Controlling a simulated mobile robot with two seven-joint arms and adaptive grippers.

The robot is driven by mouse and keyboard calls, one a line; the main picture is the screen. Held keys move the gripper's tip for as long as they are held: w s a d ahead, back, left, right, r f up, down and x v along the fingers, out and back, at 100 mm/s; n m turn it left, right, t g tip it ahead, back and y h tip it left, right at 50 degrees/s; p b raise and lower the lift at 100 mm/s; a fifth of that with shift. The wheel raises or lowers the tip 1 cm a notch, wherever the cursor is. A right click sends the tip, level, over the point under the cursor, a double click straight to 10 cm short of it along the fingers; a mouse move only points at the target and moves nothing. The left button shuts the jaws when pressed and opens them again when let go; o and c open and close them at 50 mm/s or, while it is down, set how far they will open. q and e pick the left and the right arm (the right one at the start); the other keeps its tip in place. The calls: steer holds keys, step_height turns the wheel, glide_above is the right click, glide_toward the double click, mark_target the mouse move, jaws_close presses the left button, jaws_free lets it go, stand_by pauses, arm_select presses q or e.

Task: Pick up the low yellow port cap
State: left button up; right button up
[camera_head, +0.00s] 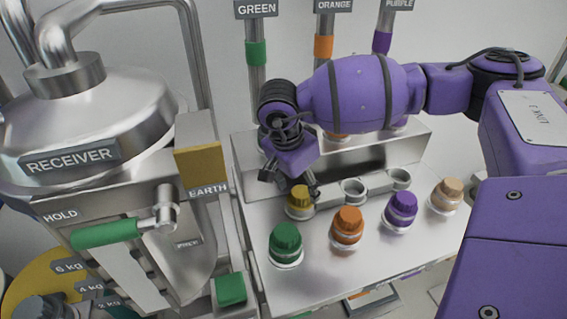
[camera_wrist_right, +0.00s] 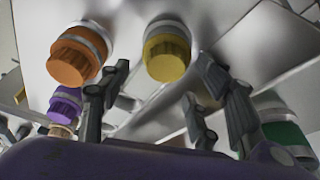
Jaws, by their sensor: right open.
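The low yellow port cap (camera_head: 298,197) sits on a short metal port at the back left of the steel bench. It also shows in the wrist view (camera_wrist_right: 167,58), top centre, with its pale collar behind it. My right gripper (camera_head: 291,181) is just above and behind the cap in the head view, pointing down. In the wrist view the right gripper (camera_wrist_right: 164,82) has its fingers spread, with the cap lying between their directions and nothing held. I cannot tell whether a finger touches the cap. My left gripper is not in view.
Green (camera_head: 286,241), orange (camera_head: 347,226), purple (camera_head: 400,209) and tan (camera_head: 447,194) caps stand in a front row. Open metal rings (camera_head: 354,190) lie right of the yellow cap. The steel receiver (camera_head: 90,130) and yellow EARTH block (camera_head: 199,163) stand left.

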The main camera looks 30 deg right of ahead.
mark_target(302, 193)
steer(key=x, duration=0.3)
steer(key=shift+w+a, duration=0.15)
steer(key=shift+f, duration=0.2)
steer(key=c, duration=0.6)
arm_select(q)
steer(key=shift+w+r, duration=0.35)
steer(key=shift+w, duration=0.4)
arm_select(e)
steer(key=c, duration=0.8)
